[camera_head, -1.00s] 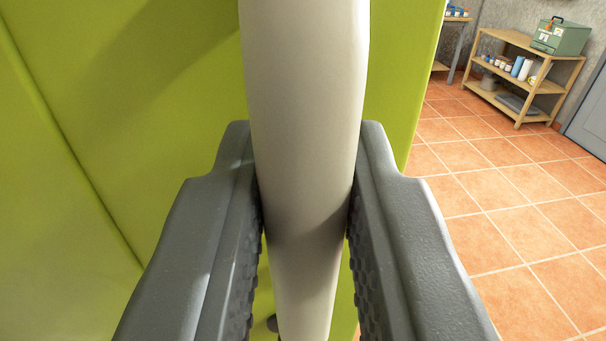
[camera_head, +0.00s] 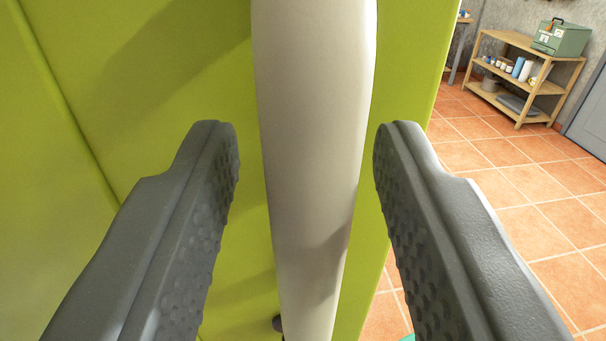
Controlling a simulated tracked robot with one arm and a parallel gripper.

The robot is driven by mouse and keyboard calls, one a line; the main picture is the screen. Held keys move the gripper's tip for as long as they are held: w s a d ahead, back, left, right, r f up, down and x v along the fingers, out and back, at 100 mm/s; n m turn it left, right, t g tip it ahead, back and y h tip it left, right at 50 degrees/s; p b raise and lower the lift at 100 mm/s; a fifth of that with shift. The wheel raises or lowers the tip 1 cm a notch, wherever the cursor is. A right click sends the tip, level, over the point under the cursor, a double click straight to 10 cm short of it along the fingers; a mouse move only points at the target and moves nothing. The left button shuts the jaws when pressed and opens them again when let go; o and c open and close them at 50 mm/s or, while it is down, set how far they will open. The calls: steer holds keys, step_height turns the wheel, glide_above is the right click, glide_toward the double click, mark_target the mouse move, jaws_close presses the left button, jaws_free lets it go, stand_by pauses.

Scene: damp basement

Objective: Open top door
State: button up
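A green door panel (camera_head: 150,110) fills the left and middle of the view. A long pale grey-white handle (camera_head: 312,130) runs upright in front of it. My gripper (camera_head: 307,150) is open, with one dark grey finger on each side of the handle. There is a gap between each finger and the handle. The handle's upper end is out of the picture. The green panel's right edge shows just right of the handle, with a seam line at the left.
Orange floor tiles (camera_head: 500,190) lie open to the right. A wooden shelf (camera_head: 535,85) with jars and a green box (camera_head: 560,37) stands at the back right by a grey wall. A grey door (camera_head: 590,115) is at the right edge.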

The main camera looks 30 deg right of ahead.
steer(key=p+v, duration=0.5)
steer(key=v, duration=0.8)
steer(key=shift+s+a, duration=0.3)
steer(key=shift+s, duration=0.1)
stand_by(0.4)
